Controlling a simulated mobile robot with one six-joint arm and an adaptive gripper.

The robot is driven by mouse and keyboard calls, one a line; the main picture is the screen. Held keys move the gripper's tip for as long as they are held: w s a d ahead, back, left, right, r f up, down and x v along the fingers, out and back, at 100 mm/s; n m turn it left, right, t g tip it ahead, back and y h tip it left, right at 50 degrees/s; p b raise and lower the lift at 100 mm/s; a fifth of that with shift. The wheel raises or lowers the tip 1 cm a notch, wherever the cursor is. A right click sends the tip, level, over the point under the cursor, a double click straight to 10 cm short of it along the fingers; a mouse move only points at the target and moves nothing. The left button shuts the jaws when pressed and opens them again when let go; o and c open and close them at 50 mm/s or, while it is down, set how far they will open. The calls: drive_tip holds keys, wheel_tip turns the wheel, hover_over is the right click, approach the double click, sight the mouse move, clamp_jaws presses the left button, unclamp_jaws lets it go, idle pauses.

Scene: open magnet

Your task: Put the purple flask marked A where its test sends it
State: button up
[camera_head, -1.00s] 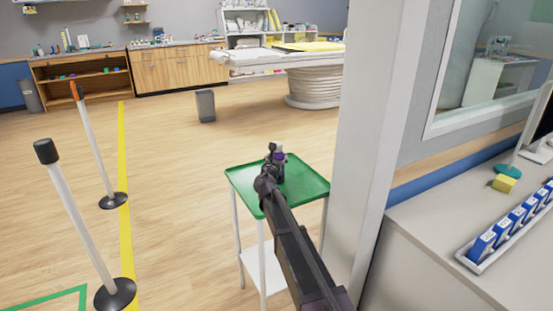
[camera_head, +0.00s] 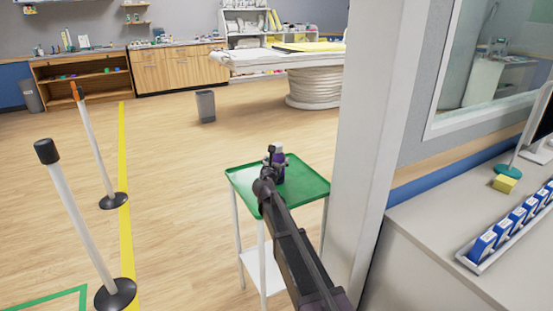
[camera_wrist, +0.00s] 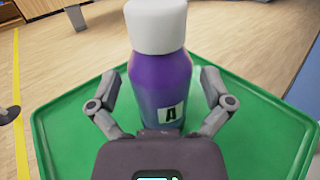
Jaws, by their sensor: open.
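The purple flask (camera_wrist: 160,80) has a white cap and a white label with a dark letter that looks like A, partly cut by the view. It stands upright on the green tray top (camera_wrist: 65,120) of a small white-legged stand. The flask shows small behind my gripper in the head view (camera_head: 279,158). My gripper (camera_wrist: 160,85) is open, with one finger on each side of the flask. Gaps show between the fingers and the flask. In the head view my gripper (camera_head: 273,165) is over the green tray (camera_head: 305,186), with my arm reaching in from the lower right.
A white pillar (camera_head: 365,130) stands right of the stand. Beyond it a counter (camera_head: 430,225) holds a rack of blue-and-white boxes (camera_head: 510,225) and a yellow block (camera_head: 504,184). Two posts (camera_head: 75,210) stand left along a yellow floor line (camera_head: 124,180). Open floor lies between, with a grey bin (camera_head: 206,106) farther back.

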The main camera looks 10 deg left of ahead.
drive_tip(key=s+a, duration=0.1)
drive_tip(key=s, duration=0.9)
drive_tip(key=shift+s, duration=0.15)
idle(0.4)
drive_tip(key=s+d+f+m+g+h, duration=0.1)
drive_tip(key=s+d+f+m+g, duration=0.25)
drive_tip(key=d+m, duration=0.4)
drive_tip(key=s+d+f+m+g+h, duration=0.2)
drive_tip(key=s+d+f+m+g, duration=0.15)
drive_tip(key=d+m, duration=0.4)
drive_tip(key=s+d+f+m+g+h, duration=0.1)
drive_tip(key=s+d+f+m+g, duration=0.3)
drive_tip(key=d, duration=0.5)
drive_tip(key=s+d+f+m+g+y, duration=0.2)
drive_tip(key=s+f+m+g+y, duration=0.1)
drive_tip(key=s+m, duration=0.4)
drive_tip(key=s+d+f+m+g+y, duration=0.2)
drive_tip(key=s+f+m+g+y, duration=0.1)
drive_tip(key=s+m, duration=0.5)
drive_tip(key=s+f, duration=0.1)
drive_tip(key=s, duration=0.2)
drive_tip(key=shift+s+d+f+m+g, duration=0.25)
drive_tip(key=shift+s+f+m+g, duration=0.05)
drive_tip(key=shift+f+g, duration=0.1)
drive_tip(key=shift+r, duration=0.1)
wheel_tip(320, 180, up, 38)
drive_tip(key=p, duration=3.8)
